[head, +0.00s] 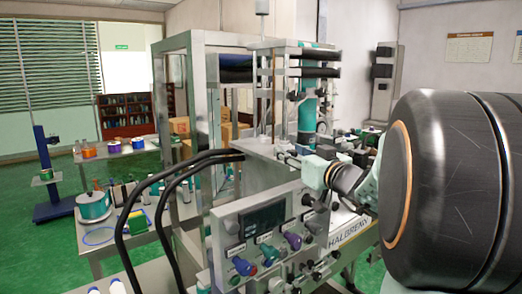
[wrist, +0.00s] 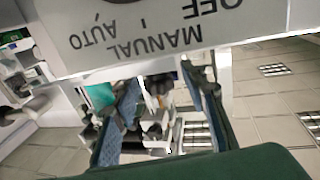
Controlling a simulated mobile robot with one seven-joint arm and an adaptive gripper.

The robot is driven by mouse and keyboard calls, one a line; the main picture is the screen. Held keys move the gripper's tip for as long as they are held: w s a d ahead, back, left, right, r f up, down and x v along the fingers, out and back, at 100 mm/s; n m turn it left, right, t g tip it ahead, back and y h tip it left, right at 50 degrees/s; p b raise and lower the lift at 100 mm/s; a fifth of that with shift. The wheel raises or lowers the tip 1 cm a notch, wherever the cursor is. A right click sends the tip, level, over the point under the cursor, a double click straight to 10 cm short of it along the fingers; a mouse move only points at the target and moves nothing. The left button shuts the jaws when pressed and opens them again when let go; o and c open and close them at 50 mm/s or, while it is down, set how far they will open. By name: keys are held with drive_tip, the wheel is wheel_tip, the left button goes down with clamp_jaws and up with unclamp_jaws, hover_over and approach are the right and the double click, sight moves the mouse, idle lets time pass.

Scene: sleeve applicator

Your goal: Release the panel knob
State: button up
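A dark curved edge shows at the top border, perhaps part of a knob; the rest is cut off. My gripper (wrist: 160,78) has its two blue-grey finger pads apart, with nothing between them. Its fingers point towards the panel's edge; I cannot tell whether they touch it.
Two black curved hoses (head: 160,205) stand left of the panel. A metal frame (head: 205,95) rises behind it. A side table holds a teal pot (head: 94,207) and other small items. My large black arm link covers the right of the head view.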

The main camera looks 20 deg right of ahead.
clamp_jaws()
